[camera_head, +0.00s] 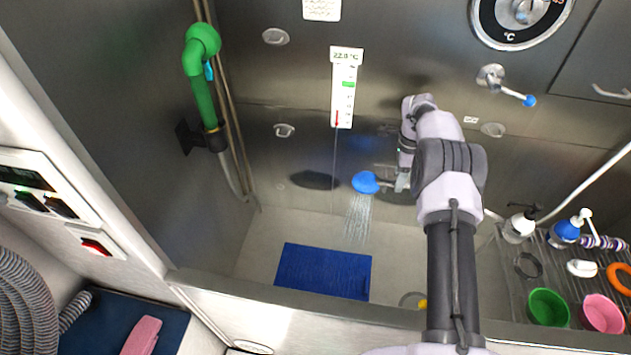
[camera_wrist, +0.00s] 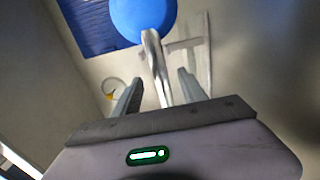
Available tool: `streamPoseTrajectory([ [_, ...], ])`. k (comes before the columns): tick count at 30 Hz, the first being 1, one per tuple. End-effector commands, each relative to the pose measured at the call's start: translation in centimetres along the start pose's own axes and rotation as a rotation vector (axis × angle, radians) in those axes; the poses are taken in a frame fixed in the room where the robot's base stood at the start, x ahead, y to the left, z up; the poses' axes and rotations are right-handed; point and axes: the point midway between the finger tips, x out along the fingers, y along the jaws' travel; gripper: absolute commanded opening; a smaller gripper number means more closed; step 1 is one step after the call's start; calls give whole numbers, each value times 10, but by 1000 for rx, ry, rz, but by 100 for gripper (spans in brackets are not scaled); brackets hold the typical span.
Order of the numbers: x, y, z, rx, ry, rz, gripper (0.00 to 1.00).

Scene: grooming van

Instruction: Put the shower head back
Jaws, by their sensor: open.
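The shower head (camera_head: 366,182) has a round blue face and a metal handle, and water sprays down from it into the tub. It hangs in front of the back wall, above the tub floor. My gripper (camera_head: 401,183) is at its handle end, partly hidden by my arm. In the wrist view the blue head (camera_wrist: 143,16) is at the top, and its handle (camera_wrist: 154,55) runs down between the fingers of my gripper (camera_wrist: 157,90). The jaws are open, one finger on each side of the handle. I cannot tell whether either touches it. No shower holder is clearly identifiable.
A blue mat (camera_head: 322,271) lies on the tub floor. A blue-tipped tap lever (camera_head: 513,94) is on the back wall. A green nozzle (camera_head: 203,85) sits in a black clamp at left. A rack (camera_head: 511,290) with bottles and bowls is at right; a pale hose (camera_head: 588,186) passes above it.

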Motion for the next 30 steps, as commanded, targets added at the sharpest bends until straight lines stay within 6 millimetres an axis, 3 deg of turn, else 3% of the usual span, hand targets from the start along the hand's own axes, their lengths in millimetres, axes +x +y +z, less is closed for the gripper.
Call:
streamPoseTrajectory([
  [9,-105,-1,0,1,0,-6,50],
  [15,-152,0,0,0,0,-3,50],
  [20,-165,0,0,1,0,-2,50],
  [30,-165,0,0,0,0,-1,50],
])
